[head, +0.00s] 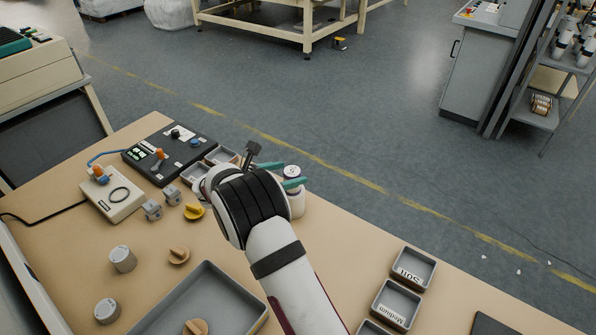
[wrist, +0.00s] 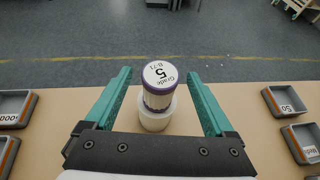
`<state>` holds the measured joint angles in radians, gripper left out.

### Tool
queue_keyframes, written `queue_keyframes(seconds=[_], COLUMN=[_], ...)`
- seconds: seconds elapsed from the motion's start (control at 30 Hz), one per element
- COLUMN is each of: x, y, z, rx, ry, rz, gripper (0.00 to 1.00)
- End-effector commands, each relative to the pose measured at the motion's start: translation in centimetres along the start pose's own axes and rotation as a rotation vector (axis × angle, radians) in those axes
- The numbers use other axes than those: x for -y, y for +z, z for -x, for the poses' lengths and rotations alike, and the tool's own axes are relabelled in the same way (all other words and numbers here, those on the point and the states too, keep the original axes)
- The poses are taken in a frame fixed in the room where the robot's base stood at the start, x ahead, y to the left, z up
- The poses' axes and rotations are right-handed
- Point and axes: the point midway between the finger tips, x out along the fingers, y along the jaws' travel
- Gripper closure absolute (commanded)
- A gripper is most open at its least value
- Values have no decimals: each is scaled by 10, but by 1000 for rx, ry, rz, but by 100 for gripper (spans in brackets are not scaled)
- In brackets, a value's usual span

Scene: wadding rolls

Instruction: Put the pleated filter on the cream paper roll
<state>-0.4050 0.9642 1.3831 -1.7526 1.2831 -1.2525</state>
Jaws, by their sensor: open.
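In the head view the filter (head: 292,172) and the roll (head: 298,206) are partly hidden behind my wrist and a finger. My gripper (wrist: 160,76) is open, with one teal finger on each side of the filter and visible gaps between. It also shows in the head view (head: 280,174).
Small labelled grey bins (head: 413,268) line the right side. A large grey tray (head: 240,299) lies at the front. Grey cylinders (head: 122,259), wooden knobs (head: 179,255), a yellow knob (head: 194,212) and a black control box (head: 170,150) occupy the left.

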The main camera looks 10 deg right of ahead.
Motion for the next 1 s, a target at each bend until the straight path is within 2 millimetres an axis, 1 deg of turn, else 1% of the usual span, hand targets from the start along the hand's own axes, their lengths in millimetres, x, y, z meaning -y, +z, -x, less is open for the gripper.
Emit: queue_keyframes(seconds=[0.03,0.1,0.23,0.33,0.47,0.53,0.57,0.63,0.67,0.7,0.73,0.77,0.8,0.87,0.9,0.93,1.0], x=[-1,-1,0,0,2,17,32,84,114,155,185,214,249,291,311,323,338], y=[0,0,0,0,1,11,18,38,44,49,50,48,41,25,12,2,-17], z=[15,34,58,67,69,68,69,74,80,92,104,118,140,176,199,215,246], rx=[0,0,0,0,-3,-33,-60,-149,-193,-250,-289,-323,-363,-407,-427,-437,-452], ry=[3,3,1,-1,-5,-41,-75,-205,-281,-395,-487,-585,-719,-927,-1065,-1162,-1362], rz=[0,0,-1,0,-7,-82,-150,-400,-538,-742,-898,-1056,-1264,-1558,-1731,-1846,-2055], gripper=[12,12,12,12,12,12,12,12,12,12,12,12,12,12,12,12,12])
